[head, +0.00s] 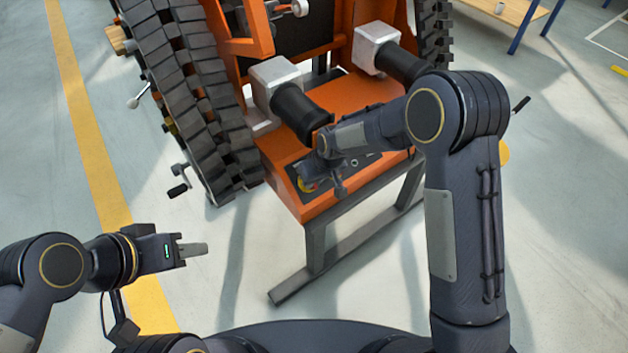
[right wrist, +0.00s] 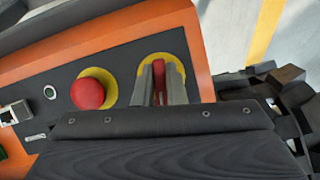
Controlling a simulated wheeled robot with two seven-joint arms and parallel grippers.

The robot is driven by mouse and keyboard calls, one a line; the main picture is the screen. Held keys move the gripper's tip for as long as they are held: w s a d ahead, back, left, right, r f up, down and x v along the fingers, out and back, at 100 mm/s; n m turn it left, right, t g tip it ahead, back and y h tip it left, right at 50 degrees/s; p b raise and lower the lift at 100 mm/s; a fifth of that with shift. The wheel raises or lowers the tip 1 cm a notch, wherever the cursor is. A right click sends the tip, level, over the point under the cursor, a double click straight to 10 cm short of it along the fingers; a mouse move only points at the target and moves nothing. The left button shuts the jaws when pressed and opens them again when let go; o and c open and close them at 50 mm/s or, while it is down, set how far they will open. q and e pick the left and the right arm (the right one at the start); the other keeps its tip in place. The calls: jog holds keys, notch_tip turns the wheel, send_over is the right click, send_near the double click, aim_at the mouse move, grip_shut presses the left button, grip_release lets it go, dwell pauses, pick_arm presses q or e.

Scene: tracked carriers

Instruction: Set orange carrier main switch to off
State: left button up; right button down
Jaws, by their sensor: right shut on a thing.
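The orange carrier (head: 287,208) stands in front of me, with a dark control panel (right wrist: 125,75) at its near end. Its main switch is a red handle (right wrist: 159,74) on a yellow disc (right wrist: 181,64), near the panel's right end in the right wrist view. My right gripper (right wrist: 163,84) is shut on this handle, one finger on each side. In the head view the hand hides most of the panel, and only a bit of yellow (head: 304,185) shows beside it. My left gripper (head: 195,249) is far left of the panel, over the floor, seen side-on, empty.
A red mushroom button (right wrist: 88,93) on a yellow disc sits close beside the switch. Two black cylinders with light housings (head: 275,82) rise above the panel. A black track (head: 195,95) stands at the left. The floor around my left arm is clear.

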jog(key=shift+n+h, duration=0.4)
jog(key=shift+n, duration=0.5)
jog(key=c, duration=1.5)
grip_release()
jog(key=shift+r, duration=0.1)
jog(key=p+v, duration=0.1)
jog(key=v, duration=0.6)
jog(key=shift+s+d+r, duration=0.1)
jog(key=shift+s+r, duration=0.15)
jog(key=shift+r, duration=0.05)
